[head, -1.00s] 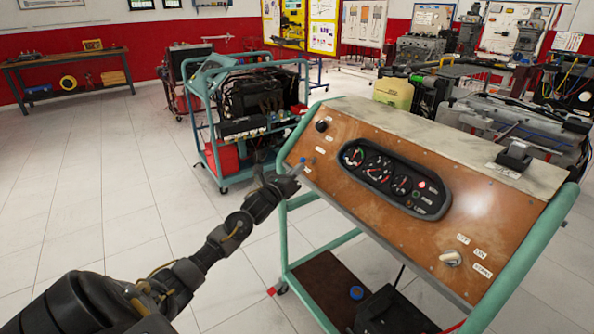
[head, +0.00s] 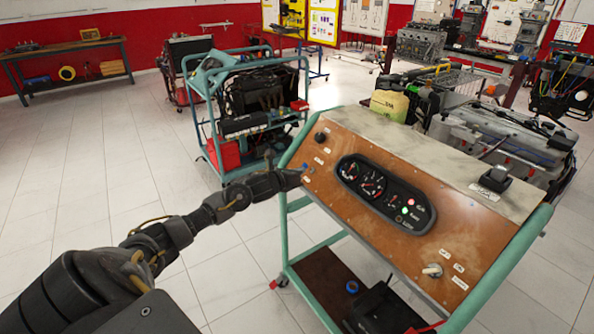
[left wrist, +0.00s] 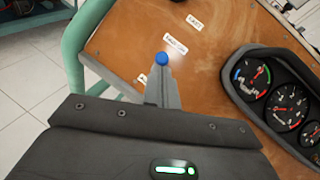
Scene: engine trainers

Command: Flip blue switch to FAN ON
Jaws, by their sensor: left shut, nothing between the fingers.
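The blue switch (left wrist: 162,59) shows as a round blue tip on the wooden panel, between small white labels. It also shows as a small blue spot in the head view (head: 306,168). My left gripper (left wrist: 162,78) is shut and empty, its fingertips right at the blue switch; I cannot tell whether they touch it. In the head view the left gripper (head: 296,176) reaches the left edge of the panel (head: 320,200). The label text by the switch is too small to read surely. My right gripper is not in view.
A gauge cluster (head: 385,195) with red and green lights sits mid-panel. A black knob (head: 320,136) is above the switch, and a light key switch (head: 433,270) is at the lower right. A teal engine cart (head: 215,130) stands behind. Tiled floor is free at left.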

